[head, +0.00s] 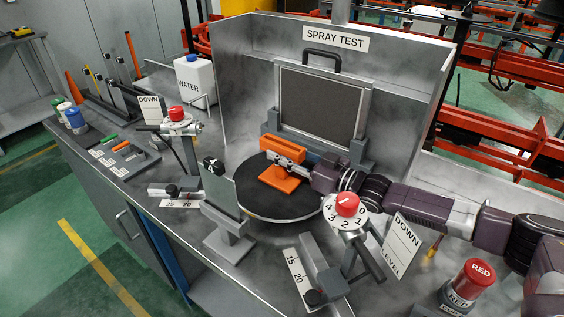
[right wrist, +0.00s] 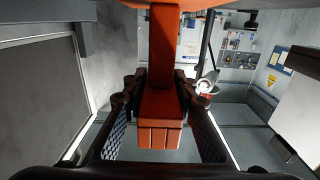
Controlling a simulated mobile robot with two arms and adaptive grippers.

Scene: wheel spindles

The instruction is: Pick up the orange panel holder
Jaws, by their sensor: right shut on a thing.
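The orange panel holder (head: 281,147) is a slotted block on a stem with a flat foot. It appears upright at the black round turntable (head: 262,207) in the spray test booth; I cannot tell whether its foot touches the disc. My right gripper (head: 287,161) reaches in from the right and is shut on the holder. In the right wrist view the orange holder (right wrist: 159,104) lies between the two fingers (right wrist: 158,80), which close on its narrow middle. The holder's far side is hidden. My left gripper is not in view.
A dark panel (head: 318,108) with a handle stands behind the turntable. A grey holder with a panel marked A (head: 220,190) stands in front.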

